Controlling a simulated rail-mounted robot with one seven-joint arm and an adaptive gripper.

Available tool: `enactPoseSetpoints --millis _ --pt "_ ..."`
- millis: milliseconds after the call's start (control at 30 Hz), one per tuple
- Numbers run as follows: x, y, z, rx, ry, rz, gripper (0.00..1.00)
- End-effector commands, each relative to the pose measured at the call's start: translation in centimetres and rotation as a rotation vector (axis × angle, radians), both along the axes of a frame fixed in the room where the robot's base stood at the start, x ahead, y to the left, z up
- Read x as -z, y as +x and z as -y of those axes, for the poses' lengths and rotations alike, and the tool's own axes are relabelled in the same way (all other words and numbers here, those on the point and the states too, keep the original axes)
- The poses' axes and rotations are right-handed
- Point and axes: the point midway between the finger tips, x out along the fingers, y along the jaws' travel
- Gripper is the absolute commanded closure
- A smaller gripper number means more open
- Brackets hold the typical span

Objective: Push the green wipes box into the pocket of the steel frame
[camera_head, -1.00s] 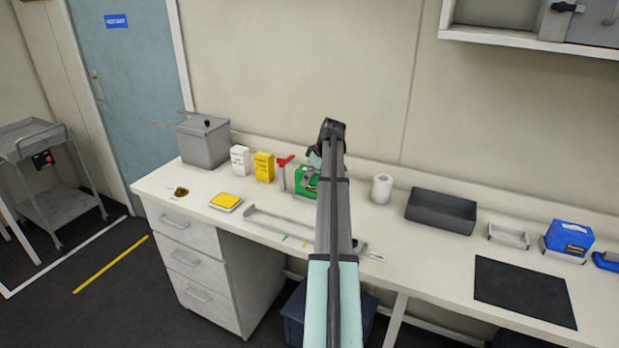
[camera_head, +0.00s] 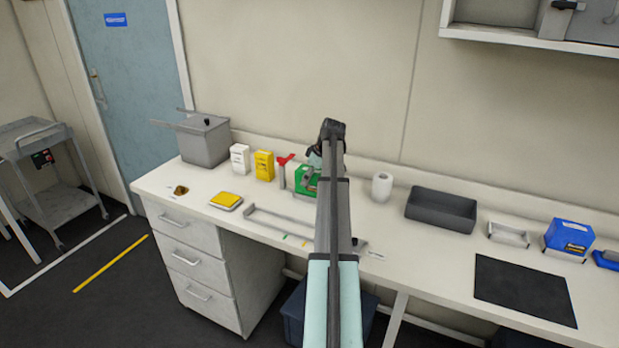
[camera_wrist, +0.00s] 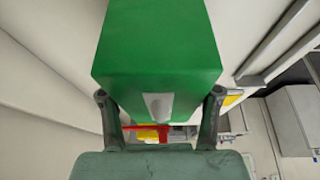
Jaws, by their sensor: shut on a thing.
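The green wipes box (camera_head: 303,183) is on the bench, partly hidden behind my arm in the head view. In the wrist view the green box (camera_wrist: 158,45) fills the top middle, with a pale patch on its near face. My gripper (camera_wrist: 160,112) has one finger on each side of the box's near end and is shut on it. In the head view my gripper (camera_head: 312,182) is mostly hidden by the arm. The steel frame (camera_head: 280,221) lies flat on the bench in front of the box, its right part hidden behind my arm.
A red-topped bottle (camera_head: 283,172), a yellow box (camera_head: 263,165) and a white box (camera_head: 240,159) stand left of the green box. A white roll (camera_head: 381,187) and a dark tray (camera_head: 440,209) stand to the right. A yellow pad (camera_head: 226,200) lies at the left.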

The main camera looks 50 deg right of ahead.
Motion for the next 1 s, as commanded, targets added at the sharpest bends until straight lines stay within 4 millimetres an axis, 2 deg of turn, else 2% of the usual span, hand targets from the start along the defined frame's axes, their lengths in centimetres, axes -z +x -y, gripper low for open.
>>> enactPoseSetpoints --millis 1000 --pt "0.75 0.01 0.0 0.0 0.0 0.0 0.74"
